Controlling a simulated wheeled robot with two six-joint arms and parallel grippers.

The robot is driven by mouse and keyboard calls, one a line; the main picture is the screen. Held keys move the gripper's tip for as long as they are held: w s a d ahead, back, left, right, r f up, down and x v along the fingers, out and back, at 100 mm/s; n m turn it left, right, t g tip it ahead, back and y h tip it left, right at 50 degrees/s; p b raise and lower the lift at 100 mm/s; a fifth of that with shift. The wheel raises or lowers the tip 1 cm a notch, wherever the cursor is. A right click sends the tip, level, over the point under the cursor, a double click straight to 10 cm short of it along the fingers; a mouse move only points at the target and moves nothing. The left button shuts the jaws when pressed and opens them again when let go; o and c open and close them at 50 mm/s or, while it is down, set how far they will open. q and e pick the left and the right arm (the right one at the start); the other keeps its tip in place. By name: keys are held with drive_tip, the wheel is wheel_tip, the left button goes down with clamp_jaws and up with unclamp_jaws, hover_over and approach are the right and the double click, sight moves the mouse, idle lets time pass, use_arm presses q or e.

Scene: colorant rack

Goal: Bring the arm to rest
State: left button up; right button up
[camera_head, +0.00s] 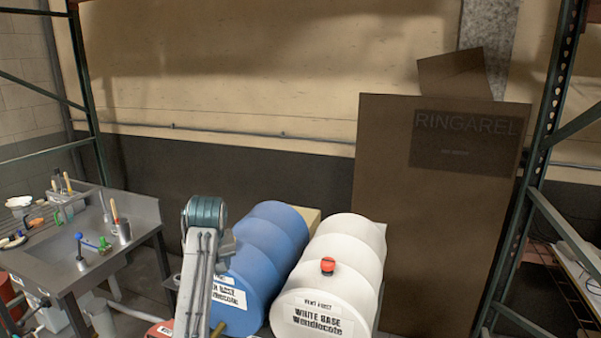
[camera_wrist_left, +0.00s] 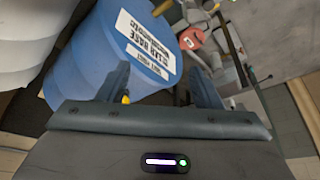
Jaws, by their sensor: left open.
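My left arm (camera_head: 203,275) rises from the bottom of the head view, in front of the blue drum. My left gripper (camera_wrist_left: 163,88) shows in the left wrist view with its two fingers spread apart and nothing held between them. The labelled blue drum (camera_wrist_left: 95,50) lies beyond the left finger there. Whether that finger touches the drum cannot be told. In the head view the fingers cannot be made out clearly. My right gripper is in neither view.
The blue drum (camera_head: 270,235) and a white drum (camera_head: 345,250) with a red cap (camera_head: 328,265) lie side by side. A tall brown box (camera_head: 440,240) stands behind at right. A grey sink bench (camera_head: 50,245) with tools is at left. Green rack posts (camera_head: 535,160) frame the scene.

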use_arm(q)
drive_tip(key=s+a+f+m, duration=0.1)
drive_tip(key=s+a+f, duration=0.1)
drive_tip(key=s+f, duration=0.75)
drive_tip(key=s+a+f+m, duration=0.1)
drive_tip(key=s+a+f, duration=0.2)
drive_tip(key=s+f, duration=0.6)
drive_tip(key=s+f+m+h, duration=0.1)
drive_tip(key=s+f+m, duration=0.1)
drive_tip(key=s, duration=1.2)
drive_tip(key=s+f+m, duration=0.2)
drive_tip(key=s, duration=1.1)
drive_tip(key=a+f+g+b, duration=0.25)
drive_tip(key=f+b, duration=0.45)
drive_tip(key=f, duration=3)
drive_tip(key=s+a+f+b, duration=0.1)
drive_tip(key=s+f+b, duration=0.2)
drive_tip(key=s+f, duration=0.6)
drive_tip(key=s+a+f+b, duration=0.1)
drive_tip(key=s+f+b, duration=0.2)
drive_tip(key=s+f, duration=0.6)
wheel_tip(320, 180, down, 8)
drive_tip(key=shift+s+f+n, duration=0.25)
drive_tip(key=shift+n, duration=0.15)
